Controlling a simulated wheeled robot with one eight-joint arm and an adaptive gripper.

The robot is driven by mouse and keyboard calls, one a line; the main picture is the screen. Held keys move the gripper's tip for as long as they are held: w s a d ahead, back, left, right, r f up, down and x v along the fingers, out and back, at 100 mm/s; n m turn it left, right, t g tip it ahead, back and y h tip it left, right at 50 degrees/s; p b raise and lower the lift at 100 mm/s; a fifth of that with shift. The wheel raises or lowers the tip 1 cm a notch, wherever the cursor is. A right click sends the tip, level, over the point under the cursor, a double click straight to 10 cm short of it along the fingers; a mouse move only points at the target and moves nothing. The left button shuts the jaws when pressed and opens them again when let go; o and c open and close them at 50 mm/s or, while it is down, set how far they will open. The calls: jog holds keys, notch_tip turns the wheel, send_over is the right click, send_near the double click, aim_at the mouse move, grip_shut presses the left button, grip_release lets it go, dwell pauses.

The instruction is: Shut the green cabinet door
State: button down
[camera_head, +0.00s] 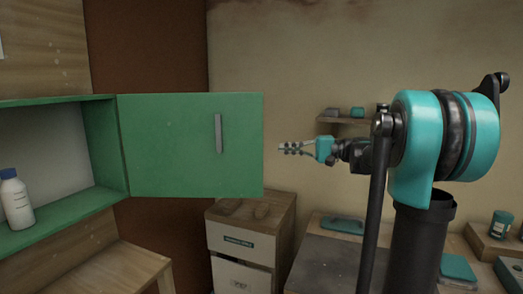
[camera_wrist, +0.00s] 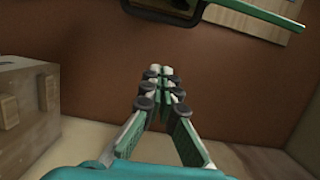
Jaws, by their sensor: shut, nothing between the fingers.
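The green cabinet (camera_head: 102,150) is on the left in the head view, with its front open. Its green door (camera_head: 165,150) stands swung out to the right of the opening, hinged at its left edge. A grey vertical handle (camera_head: 218,133) is on the door near its free edge. My gripper (camera_head: 283,148) is to the right of that free edge, apart from it in the picture, with its fingers pointing left. In the wrist view my gripper (camera_wrist: 160,76) has its fingertips together and holds nothing. A green-edged part (camera_wrist: 252,14) crosses the top there; I cannot tell whether it is door or cabinet.
A white bottle (camera_head: 16,200) with a blue cap stands inside the cabinet. A wooden-topped drawer unit (camera_head: 245,245) stands below the door. A small wall shelf (camera_head: 345,120) is behind my gripper. A dark-topped table (camera_head: 325,262) with several teal items is at the lower right.

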aim_at(259, 149)
jog(key=shift+s+a+r, duration=0.1)
jog(key=shift+s+a, duration=0.35)
jog(key=shift+a, duration=1.05)
jog(key=shift+s+a+r, duration=0.1)
jog(key=shift+s+a, duration=0.4)
jog(key=shift+a, duration=0.95)
jog(key=shift+s+a+r, duration=0.1)
jog(key=shift+s+a, duration=0.35)
jog(key=shift+a, duration=1.05)
